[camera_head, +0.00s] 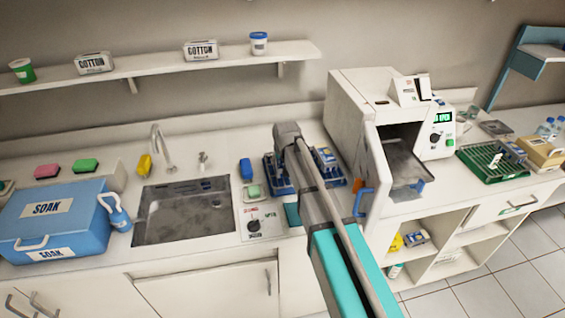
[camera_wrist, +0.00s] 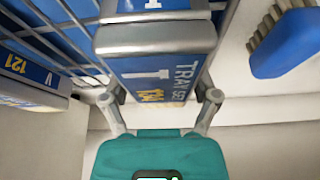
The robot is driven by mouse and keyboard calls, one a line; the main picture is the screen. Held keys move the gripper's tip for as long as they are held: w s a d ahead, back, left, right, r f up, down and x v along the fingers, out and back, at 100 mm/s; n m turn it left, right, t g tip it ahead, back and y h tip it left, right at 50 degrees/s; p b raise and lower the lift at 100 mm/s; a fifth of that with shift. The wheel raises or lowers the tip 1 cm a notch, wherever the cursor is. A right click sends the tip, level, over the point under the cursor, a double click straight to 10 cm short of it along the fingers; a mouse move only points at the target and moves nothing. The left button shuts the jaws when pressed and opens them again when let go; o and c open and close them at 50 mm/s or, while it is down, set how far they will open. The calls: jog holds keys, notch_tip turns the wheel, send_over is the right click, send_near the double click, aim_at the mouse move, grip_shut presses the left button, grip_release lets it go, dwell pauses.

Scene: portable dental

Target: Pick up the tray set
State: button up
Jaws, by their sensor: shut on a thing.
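A blue and grey tray set (camera_wrist: 158,68) with white "TRAY SET" lettering and a yellow number is between the two fingers of my gripper (camera_wrist: 161,98) in the wrist view. The fingers are shut on its sides. In the head view my gripper (camera_head: 290,140) is over a blue wire rack (camera_head: 275,182) on the counter, and it hides the held set. The rack also shows in the wrist view (camera_wrist: 68,35). I cannot tell whether the held set is clear of the rack. Another tray set (camera_wrist: 32,75), marked 121, is beside it; it shows in the head view (camera_head: 325,157).
A blue brush (camera_wrist: 285,42) lies beside the rack. The open sterilizer (camera_head: 405,165) stands close on the right, its door (camera_head: 372,180) near my arm. A sink (camera_head: 185,212) and a blue SOAK box (camera_head: 50,222) are left. A green rack (camera_head: 490,163) is far right.

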jog(key=shift+r, duration=0.15)
notch_tip(320, 180, up, 3)
jog(key=p, duration=0.3)
jog(key=s+d+r+p, duration=0.1)
jog(key=r+p, duration=0.1)
jog(key=s+d+r+p, duration=0.1)
jog(key=s+r+p, duration=0.1)
jog(key=s+d+r+p, duration=0.1)
jog(key=r+p, duration=0.1)
jog(key=p, duration=0.1)
jog(key=shift+s+r, duration=0.3)
jog(key=s+d+r+p, duration=0.3)
jog(key=s+d, duration=0.2)
jog(key=s, duration=0.1)
jog(key=shift+s, duration=0.4)
jog(key=shift+r, duration=0.1)
notch_tip(320, 180, up, 12)
jog(key=p, duration=1.2)
